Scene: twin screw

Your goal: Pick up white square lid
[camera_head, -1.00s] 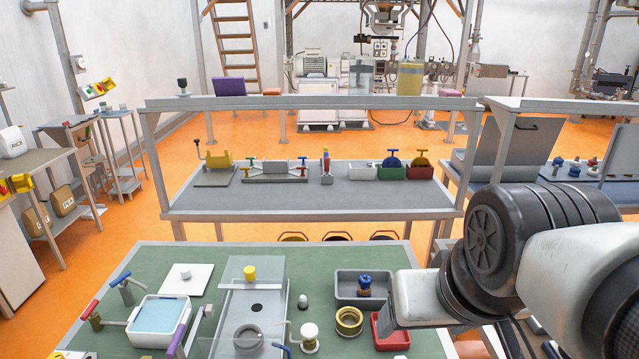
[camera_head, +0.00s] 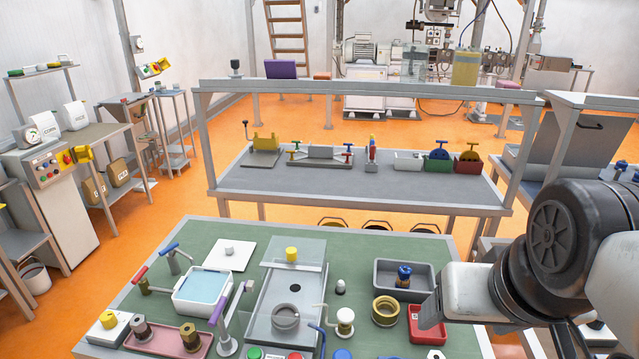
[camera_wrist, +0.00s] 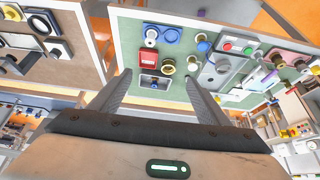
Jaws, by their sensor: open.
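The white square lid (camera_head: 230,254) lies flat on the green table top (camera_head: 190,238), near its back left part. It has a small pale knob in its middle, and nothing rests on it. It is just behind the white square basin with light blue contents (camera_head: 203,291). My gripper (camera_wrist: 158,82) is open and empty in the wrist view, its two fingers spread wide apart. It is well above the table and not near the lid. I cannot make out the lid clearly in the wrist view.
A grey plate with a yellow knob (camera_head: 291,254) stands right of the lid. Levers with red and blue handles (camera_head: 172,250) stand left of the basin. A shelf bench (camera_head: 340,190) stands behind the table. A grey tray (camera_head: 418,268) is at the right.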

